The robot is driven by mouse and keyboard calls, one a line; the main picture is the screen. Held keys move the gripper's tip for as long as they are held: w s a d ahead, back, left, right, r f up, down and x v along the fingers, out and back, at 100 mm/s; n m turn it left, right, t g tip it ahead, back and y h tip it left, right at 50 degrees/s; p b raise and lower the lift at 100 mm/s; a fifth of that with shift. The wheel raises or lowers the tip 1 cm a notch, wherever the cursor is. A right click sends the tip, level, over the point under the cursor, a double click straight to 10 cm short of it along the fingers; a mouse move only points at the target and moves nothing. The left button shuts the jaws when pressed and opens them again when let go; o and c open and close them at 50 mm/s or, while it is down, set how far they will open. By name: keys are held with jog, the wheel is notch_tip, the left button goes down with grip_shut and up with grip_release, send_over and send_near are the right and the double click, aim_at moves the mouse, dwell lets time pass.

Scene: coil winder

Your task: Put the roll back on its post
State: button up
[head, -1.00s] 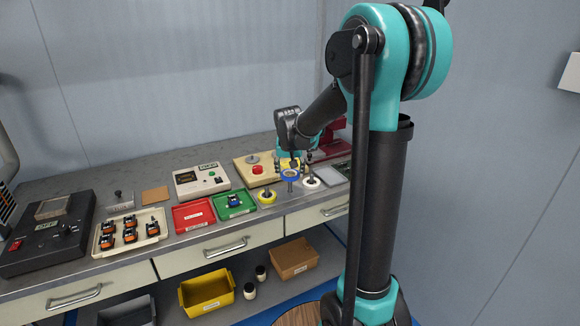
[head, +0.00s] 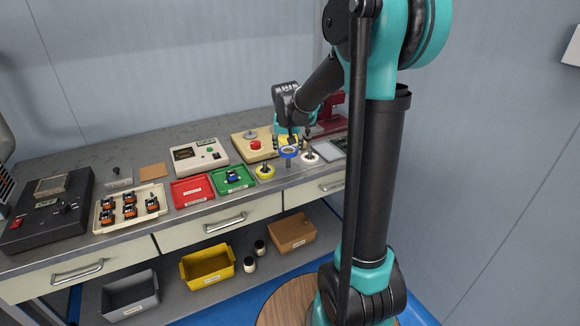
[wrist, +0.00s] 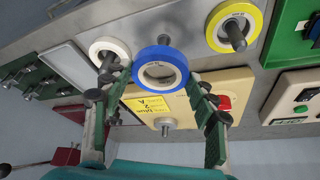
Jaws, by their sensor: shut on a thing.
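The blue roll (head: 289,149) is held in my gripper (head: 289,143), above the bench's front edge. In the wrist view, the blue roll (wrist: 138,66) sits between my two fingers, with its hole facing the camera. A bare grey post (head: 289,163) stands below the roll in the head view. Its shaft (wrist: 165,42) shows beyond the roll's upper rim in the wrist view. The roll looks above the post; I cannot tell whether the post tip enters the hole.
A white roll (head: 302,157) sits on a post to the right, close to my gripper. A yellow roll (head: 260,174) sits on a post to the left. Behind is a tan base (head: 243,147) with a red button (head: 255,145) and a spindle (wrist: 165,125). A green tray (head: 219,188) lies left.

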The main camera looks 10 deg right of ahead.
aim_at(288, 162)
jog(key=shift+f, duration=0.7)
jog(key=shift+f, duration=0.35)
jog(key=shift+f, duration=0.65)
jog(key=shift+f, duration=0.35)
jog(key=shift+f, duration=0.35)
jog(key=shift+f, duration=0.35)
jog(key=shift+f, duration=0.2)
jog(key=o, duration=1.2)
